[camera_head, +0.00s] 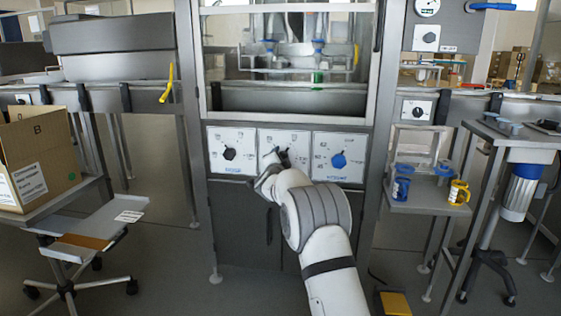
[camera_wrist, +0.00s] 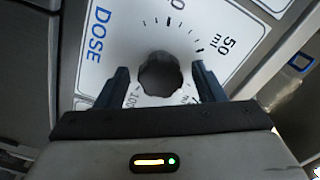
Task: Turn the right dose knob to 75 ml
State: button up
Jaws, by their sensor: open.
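A dark round knob (camera_wrist: 160,75) sits on a white dial panel (camera_wrist: 130,35) marked DOSE in blue, with 50 ml and 100 on its scale, in the wrist view. Another scale number by the right finger is partly covered. My gripper (camera_wrist: 161,73) has its two fingers apart, one on each side of the knob; I cannot tell whether they touch it. The knob's pointer setting cannot be read. In the head view my gripper (camera_head: 275,158) is at the middle panel (camera_head: 293,137) of the machine front, and my arm hides most of that dial.
The left panel has a black knob (camera_head: 229,154) and the right panel a blue knob (camera_head: 338,160). A glass-fronted chamber (camera_head: 290,97) is above. A cardboard box (camera_head: 40,160) stands at left; a side shelf (camera_head: 415,200) at right holds a blue jar (camera_head: 402,183) and a yellow mug (camera_head: 459,192).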

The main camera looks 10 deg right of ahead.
jog(key=p+v, duration=0.1)
jog(key=v, duration=0.6)
jog(key=shift+s+p, duration=0.35)
jog(key=shift+p, duration=0.05)
jog(key=shift+a, duration=0.1)
jog(key=s+a+r+n+g+y+p, duration=0.2)
jog(key=s+r+n+g+y+p, duration=0.55)
jog(key=s+r+p, duration=1.25)
jog(key=s+d+r+n+g+p, duration=0.1)
jog(key=s+r+n+g+p, duration=0.1)
jog(key=s+p, duration=0.4)
jog(key=s+d+r+n+g+h+p, duration=0.1)
jog(key=s+r+p, duration=0.4)
jog(key=s, duration=1.1)
jog(key=s+d+r+n+g+h+p, duration=0.1)
jog(key=s+r+n+g+p, duration=0.3)
jog(key=s, duration=0.7)
jog(key=d+n+p, duration=0.1)
jog(key=p, duration=0.1)
jog(key=shift+s+d+p, duration=0.3)
jog(key=shift+s+d, duration=0.05)
jog(key=shift+r, duration=0.1)
jog(key=shift+c, duration=0.3)
